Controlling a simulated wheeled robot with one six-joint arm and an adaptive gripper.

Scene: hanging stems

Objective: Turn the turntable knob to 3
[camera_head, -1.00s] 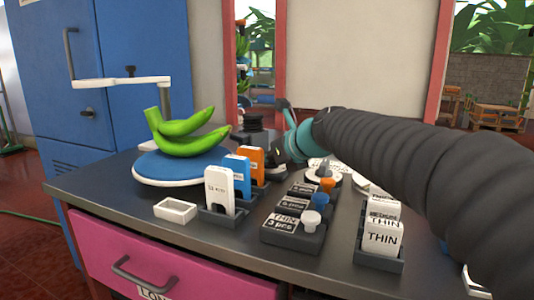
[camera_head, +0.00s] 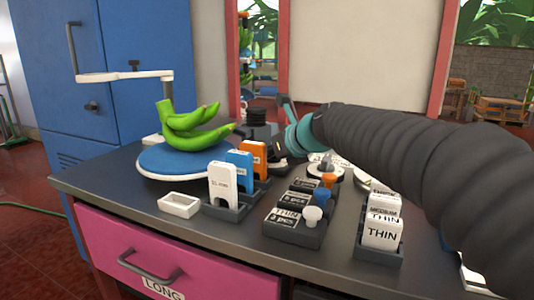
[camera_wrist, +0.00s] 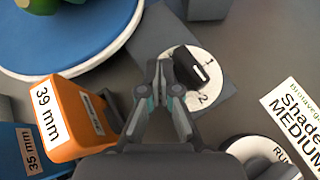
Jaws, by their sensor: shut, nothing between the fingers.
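The turntable knob (camera_wrist: 186,66) is a black bar-shaped knob on a round white dial (camera_wrist: 214,76) in the wrist view. Its white mark points to the lower right, roughly between the printed 1 and 2; I cannot tell the exact setting. No 3 can be read on the dial. My gripper (camera_wrist: 159,66) is shut and empty, its tips just left of the knob; whether they touch it is unclear. The blue turntable (camera_head: 160,161) carries a green banana bunch (camera_head: 192,125) in the head view and shows at the wrist view's upper left (camera_wrist: 70,55).
An orange 39 mm block (camera_wrist: 72,115) stands close left of my fingers. A white-topped RUN control (camera_wrist: 262,150) lies at the lower right. In the head view, card holders, a box with coloured knobs (camera_head: 297,228) and a small white tray (camera_head: 180,205) stand in front.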

